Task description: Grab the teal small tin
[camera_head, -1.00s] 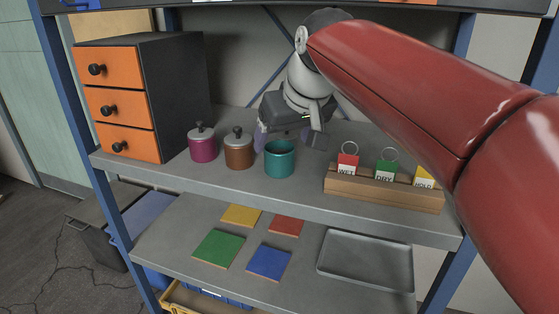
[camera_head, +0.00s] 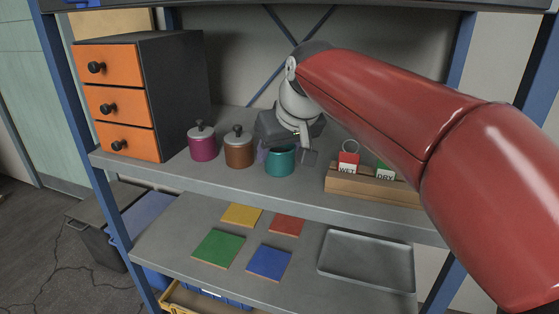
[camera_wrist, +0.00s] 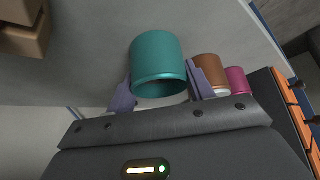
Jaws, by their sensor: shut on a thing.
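The teal small tin (camera_head: 280,163) stands upright on the upper bench shelf, right of the brown tin. It has no lid that I can see. My gripper (camera_head: 283,152) is at the tin from behind and above, with a finger on either side. In the wrist view the teal tin (camera_wrist: 157,62) lies between the two fingers of my gripper (camera_wrist: 160,88), which are shut on it. Its base appears to be at shelf height; I cannot tell whether it is lifted.
A brown tin (camera_head: 239,152) and a magenta tin (camera_head: 203,146), both lidded, stand to the left. An orange-fronted drawer unit (camera_head: 176,95) is at far left. A wooden tag rack (camera_head: 350,184) is close on the right. The lower shelf holds coloured tiles and a grey tray (camera_head: 366,287).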

